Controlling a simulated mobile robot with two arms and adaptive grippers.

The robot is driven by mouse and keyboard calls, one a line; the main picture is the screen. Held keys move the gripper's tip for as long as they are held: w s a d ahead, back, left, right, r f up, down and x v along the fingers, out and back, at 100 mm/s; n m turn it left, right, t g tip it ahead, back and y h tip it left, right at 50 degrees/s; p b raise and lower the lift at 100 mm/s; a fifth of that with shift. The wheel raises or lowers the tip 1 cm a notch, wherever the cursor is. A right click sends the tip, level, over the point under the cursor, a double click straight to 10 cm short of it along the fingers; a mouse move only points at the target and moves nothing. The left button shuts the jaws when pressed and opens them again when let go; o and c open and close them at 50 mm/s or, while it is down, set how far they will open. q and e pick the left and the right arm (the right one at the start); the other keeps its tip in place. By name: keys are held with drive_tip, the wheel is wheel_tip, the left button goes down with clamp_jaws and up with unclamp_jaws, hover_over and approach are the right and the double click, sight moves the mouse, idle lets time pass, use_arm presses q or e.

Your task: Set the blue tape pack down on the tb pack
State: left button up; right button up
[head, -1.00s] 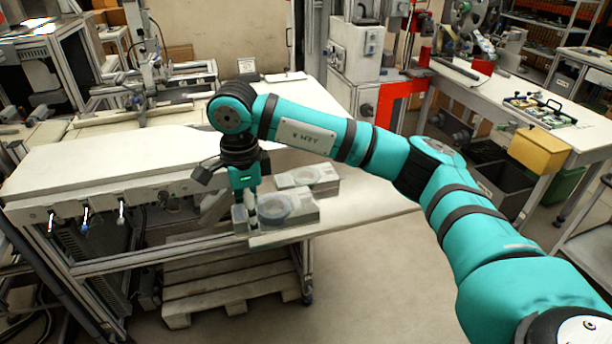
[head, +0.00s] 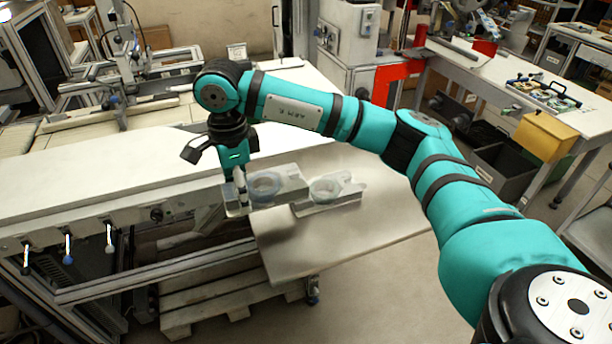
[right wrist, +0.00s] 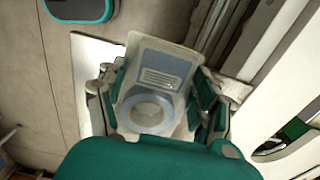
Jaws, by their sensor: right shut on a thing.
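The blue tape pack (head: 291,185), a pale flat block with a bluish ring on it, is in my right gripper (head: 238,199). In the right wrist view, the teal fingers (right wrist: 160,100) are shut on both sides of the pack (right wrist: 158,68). The pack looks about level. The tb pack (head: 346,193), a similar pale block with a greenish ring, lies on the table to the right of the held pack. The two look close together in the head view; I cannot tell the exact gap or height. My left gripper is not in view.
The pale table top (head: 340,235) is bare in front of the tb pack. A long white machine bench (head: 100,180) with knobs along its front stands at left. A wooden pallet (head: 230,298) lies beneath. A yellow box (head: 545,135) hangs on the right bench.

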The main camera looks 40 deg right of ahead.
sight(298, 169)
drive_tip(key=d+p, duration=0.1)
drive_tip(key=d, duration=0.2)
drive_tip(key=s+d+p, duration=0.1)
drive_tip(key=d, duration=0.2)
drive_tip(key=s+d+p, duration=0.1)
drive_tip(key=d, duration=0.2)
drive_tip(key=shift+d, duration=0.35)
drive_tip(key=d, duration=0.2)
drive_tip(key=shift+w+d+f+p, duration=0.25)
drive_tip(key=shift+d+f+p, duration=0.05)
drive_tip(key=shift+d, duration=0.05)
drive_tip(key=shift+s+d+p, duration=0.15)
drive_tip(key=shift+d+p, duration=0.3)
drive_tip(key=shift+d, duration=0.7)
wheel_tip(298, 169, down, 4)
drive_tip(key=shift+a+r+p, duration=0.15)
drive_tip(key=shift+p, duration=0.55)
drive_tip(key=shift+f, duration=0.2)
drive_tip(key=o, duration=1.3)
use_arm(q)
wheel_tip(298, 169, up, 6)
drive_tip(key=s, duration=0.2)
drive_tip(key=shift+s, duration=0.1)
